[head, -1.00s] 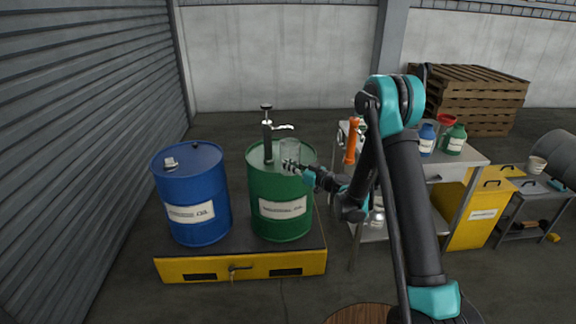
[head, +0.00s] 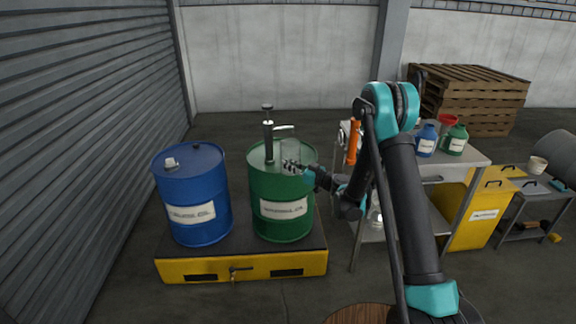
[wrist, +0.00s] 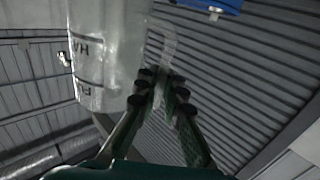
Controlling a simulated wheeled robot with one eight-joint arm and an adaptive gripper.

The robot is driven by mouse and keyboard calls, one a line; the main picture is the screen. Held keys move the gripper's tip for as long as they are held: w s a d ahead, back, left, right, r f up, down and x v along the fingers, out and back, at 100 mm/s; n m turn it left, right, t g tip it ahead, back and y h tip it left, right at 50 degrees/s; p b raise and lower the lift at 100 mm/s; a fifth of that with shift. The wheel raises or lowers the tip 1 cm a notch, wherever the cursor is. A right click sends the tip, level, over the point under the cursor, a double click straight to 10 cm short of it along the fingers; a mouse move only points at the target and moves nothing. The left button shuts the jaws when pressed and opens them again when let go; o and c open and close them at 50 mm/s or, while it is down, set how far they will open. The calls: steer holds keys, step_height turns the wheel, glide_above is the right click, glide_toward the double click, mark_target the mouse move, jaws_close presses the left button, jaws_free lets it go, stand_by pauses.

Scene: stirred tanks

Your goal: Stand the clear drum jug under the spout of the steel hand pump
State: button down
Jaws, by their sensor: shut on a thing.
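The clear drum jug (head: 291,150) is at the top of the green drum (head: 262,195), just right of the steel hand pump (head: 268,140). The pump's spout (head: 284,127) points right, and its tip shows close above the jug's mouth. I cannot tell whether the jug's base touches the drum lid. My gripper (head: 292,167) is shut on the jug's handle. In the wrist view my gripper (wrist: 160,85) closes on the clear handle, and the jug's marked wall (wrist: 105,55) fills the upper left. The picture is turned over, with the jug's lettering inverted.
A blue drum (head: 192,200) stands left of the green one on a yellow-fronted pallet (head: 200,270). A steel trolley (head: 470,157) with several bottles stands right, behind my arm. A shutter wall (head: 80,130) runs along the left. Floor in front of the pallet is clear.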

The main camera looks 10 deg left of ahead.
steer(key=shift+w+a+f, duration=0.1)
steer(key=shift+w+f, duration=0.45)
steer(key=shift+w, duration=0.35)
steer(key=shift+w+a+f, duration=0.1)
steer(key=shift+w+f, duration=0.4)
steer(key=shift+w, duration=0.4)
steer(key=shift+w+a+f, duration=0.1)
steer(key=shift+w+a, duration=0.05)
steer(key=shift+w, duration=1.35)
steer(key=shift+w+a, duration=0.15)
steer(key=shift+w, duration=1.35)
steer(key=shift+w+a+f, duration=0.15)
steer(key=shift+w+f, duration=0.05)
steer(key=shift+w, duration=0.95)
steer(key=shift+w+a+f, duration=0.1)
steer(key=shift+w+f, duration=0.1)
steer(key=shift+w, duration=0.95)
steer(key=shift+f, duration=0.6)
steer(key=c, duration=1.6)
jaws_free()
steer(key=shift+o, duration=0.2)
steer(key=v, duration=1.2)
